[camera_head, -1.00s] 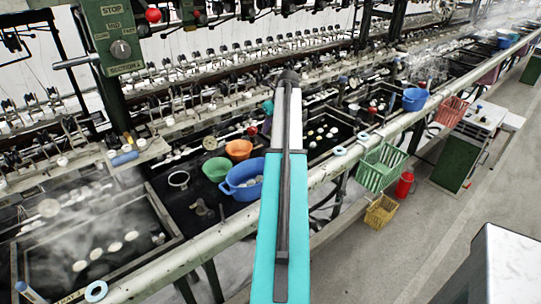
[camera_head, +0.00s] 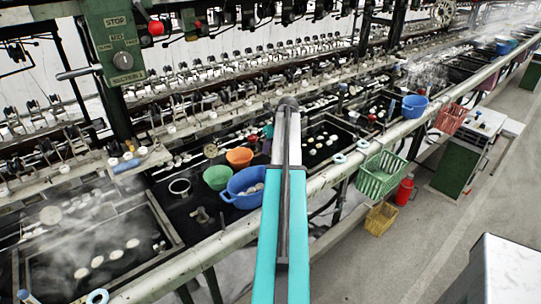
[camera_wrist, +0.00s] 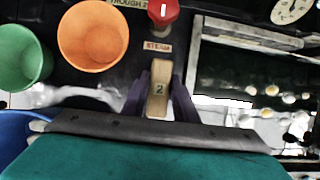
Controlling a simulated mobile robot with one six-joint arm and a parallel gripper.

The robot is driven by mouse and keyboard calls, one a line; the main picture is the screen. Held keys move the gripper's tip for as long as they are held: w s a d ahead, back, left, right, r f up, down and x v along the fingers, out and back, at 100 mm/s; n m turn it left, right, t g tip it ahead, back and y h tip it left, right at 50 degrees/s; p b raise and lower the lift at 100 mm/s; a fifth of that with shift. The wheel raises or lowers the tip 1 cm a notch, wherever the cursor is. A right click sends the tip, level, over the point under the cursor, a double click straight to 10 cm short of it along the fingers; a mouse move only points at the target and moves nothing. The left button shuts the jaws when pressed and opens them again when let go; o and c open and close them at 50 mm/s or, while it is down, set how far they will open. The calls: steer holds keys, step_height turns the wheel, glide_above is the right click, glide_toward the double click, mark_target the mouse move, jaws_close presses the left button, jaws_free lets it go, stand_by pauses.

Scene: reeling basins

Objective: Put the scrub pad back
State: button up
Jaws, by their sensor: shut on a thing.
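In the wrist view, my gripper (camera_wrist: 159,100) has its two dark purple fingers shut on a tan block marked 2 (camera_wrist: 159,76), which looks like the scrub pad. The block points away from the palm, below the STEAM label (camera_wrist: 158,47) and a red knob (camera_wrist: 163,12). I cannot tell whether it touches the surface beneath. In the head view, my arm hides most of the gripper and the block.
An orange basin (camera_head: 239,157), a green basin (camera_head: 217,176) and a blue tub (camera_head: 243,188) sit close left of my arm. A dark trough (camera_head: 325,139) lies to the right. A pale rail runs along the front, with a green basket (camera_head: 380,175) hanging there. The floor at right has free room.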

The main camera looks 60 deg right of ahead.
steer(key=shift+f, duration=0.1)
steer(key=shift+f+p, duration=0.45)
steer(key=shift+f, duration=1.3)
steer(key=shift+f, duration=0.1)
steer(key=o, duration=1)
steer(key=shift+c, duration=0.2)
steer(key=b+v, duration=0.2)
steer(key=v, duration=1)
steer(key=shift+s+a, duration=0.1)
